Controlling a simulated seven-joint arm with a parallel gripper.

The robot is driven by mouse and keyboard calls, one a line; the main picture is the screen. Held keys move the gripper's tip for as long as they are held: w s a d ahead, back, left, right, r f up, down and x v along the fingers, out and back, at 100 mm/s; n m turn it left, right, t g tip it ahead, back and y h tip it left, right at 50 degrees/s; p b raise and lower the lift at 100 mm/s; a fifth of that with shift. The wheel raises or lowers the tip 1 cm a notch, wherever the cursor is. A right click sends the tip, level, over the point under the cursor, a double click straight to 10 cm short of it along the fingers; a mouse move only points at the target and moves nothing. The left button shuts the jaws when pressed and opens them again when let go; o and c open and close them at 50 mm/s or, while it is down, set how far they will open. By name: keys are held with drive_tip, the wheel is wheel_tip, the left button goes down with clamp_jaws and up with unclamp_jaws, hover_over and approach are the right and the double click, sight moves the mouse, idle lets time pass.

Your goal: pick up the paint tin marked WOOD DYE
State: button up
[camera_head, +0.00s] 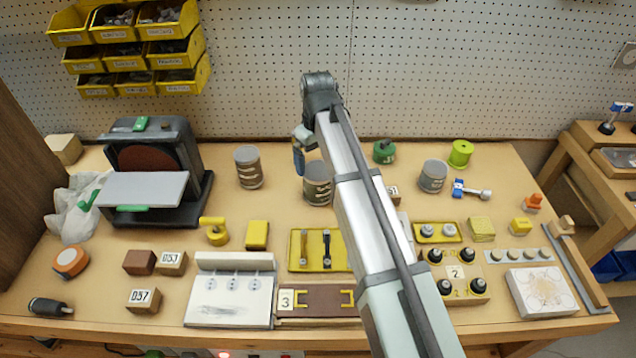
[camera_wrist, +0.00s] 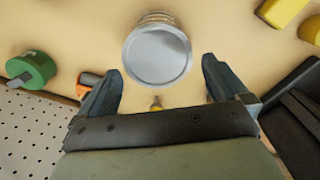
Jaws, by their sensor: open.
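Three grey-lidded paint tins with dark wavy-striped labels stand upright on the bench: a left tin (camera_head: 249,168), a middle tin (camera_head: 318,186) and a right tin (camera_head: 433,177). The lettering is too small to read, so I cannot tell which is WOOD DYE. My gripper (camera_head: 299,160) is just behind and above the middle tin, partly hidden by my arm. In the wrist view my gripper (camera_wrist: 162,88) is open and empty. The middle tin's round lid (camera_wrist: 157,54) shows ahead, roughly centred between the fingers; contact is not visible.
A disc sander (camera_head: 150,175) stands left of the tins. A green container (camera_head: 384,151) stands behind to the right; it also shows in the wrist view (camera_wrist: 32,70). A yellow tray (camera_head: 297,262) and yellow block (camera_head: 257,235) lie in front. A pegboard (camera_head: 270,60) closes the back.

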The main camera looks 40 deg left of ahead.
sight(318, 178)
drive_tip(key=shift+w+d+f, duration=0.1)
drive_tip(key=shift+d+f, duration=0.05)
drive_tip(key=shift+f, duration=3.7)
drive_tip(key=c, duration=1.3)
drive_tip(key=shift+o, duration=0.2)
drive_tip(key=shift+r, duration=0.15)
